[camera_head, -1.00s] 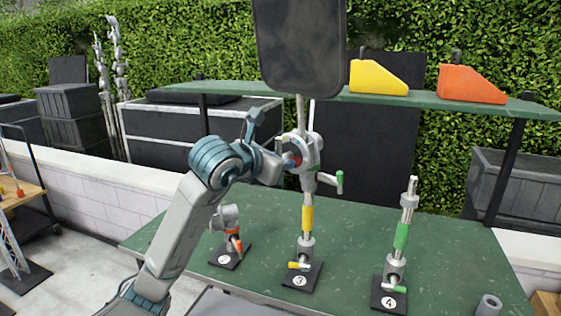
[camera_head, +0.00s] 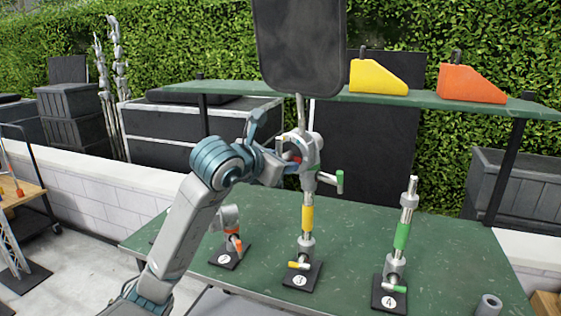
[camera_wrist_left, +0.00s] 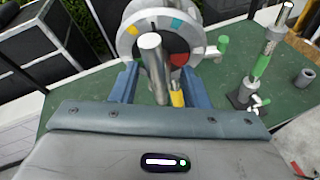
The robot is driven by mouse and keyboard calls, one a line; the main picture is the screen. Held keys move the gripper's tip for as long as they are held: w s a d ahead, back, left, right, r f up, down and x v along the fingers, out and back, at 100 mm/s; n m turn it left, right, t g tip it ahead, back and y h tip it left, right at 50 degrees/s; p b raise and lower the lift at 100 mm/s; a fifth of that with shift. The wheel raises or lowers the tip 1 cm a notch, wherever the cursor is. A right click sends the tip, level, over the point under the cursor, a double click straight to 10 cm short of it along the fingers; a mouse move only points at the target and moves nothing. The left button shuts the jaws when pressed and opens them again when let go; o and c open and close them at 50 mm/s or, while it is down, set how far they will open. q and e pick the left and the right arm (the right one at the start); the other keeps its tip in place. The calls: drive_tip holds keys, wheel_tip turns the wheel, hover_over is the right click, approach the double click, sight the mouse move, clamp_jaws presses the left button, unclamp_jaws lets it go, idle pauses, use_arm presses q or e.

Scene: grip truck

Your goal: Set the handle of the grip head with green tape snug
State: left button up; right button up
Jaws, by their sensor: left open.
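A grey round grip head (camera_head: 311,150) sits on the yellow-taped post (camera_head: 307,218) of stand 3. A handle with a green end (camera_head: 340,181) sticks out at its right, also seen in the left wrist view (camera_wrist_left: 222,46). The head's face (camera_wrist_left: 128,42) has coloured marks around a dark centre. My left gripper (camera_head: 290,161) is at the head's left side. In the left wrist view its blue fingers (camera_wrist_left: 161,78) are open, with a silver rod (camera_wrist_left: 154,62) between them; contact cannot be told. My right gripper is not in view.
Stand 4 (camera_head: 389,296) has a green-taped post (camera_head: 401,236) and a green-ended handle at its base. A shorter stand (camera_head: 229,257) with orange parts is at left. A dark panel (camera_head: 300,50) rises above the head. A shelf (camera_head: 380,98) crosses behind.

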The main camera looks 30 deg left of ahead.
use_arm(q)
drive_tip(key=shift+s, duration=0.1)
drive_tip(key=shift+s+r, duration=0.1)
drive_tip(key=shift+s, duration=0.2)
drive_tip(key=b+v, duration=0.3)
drive_tip(key=v, duration=0.7)
drive_tip(key=shift+b, duration=0.3)
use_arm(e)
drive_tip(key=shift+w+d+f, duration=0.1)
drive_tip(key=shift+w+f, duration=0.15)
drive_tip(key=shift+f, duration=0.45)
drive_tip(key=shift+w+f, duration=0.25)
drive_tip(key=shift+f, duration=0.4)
